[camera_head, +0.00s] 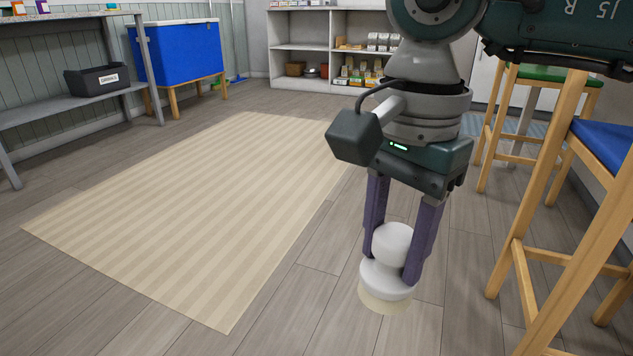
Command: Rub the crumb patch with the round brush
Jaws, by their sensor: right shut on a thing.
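My right gripper (401,258) hangs down right of the picture's middle. Its two purple fingers are shut on the round brush (388,276), which has a white knob and base with a pale tan underside. The brush is upright over the wooden floor, right of the striped mat. I cannot tell whether its underside touches the floor. No crumb patch can be made out; the brush and gripper hide part of the floor. My left gripper is not in view.
A beige striped mat (205,195) lies on the floor (290,310) at left. Wooden stools with a blue seat (606,150) and a green seat (548,75) stand close on the right. A blue bin (180,60), a bench with a dark box (97,80) and shelves (300,48) stand behind.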

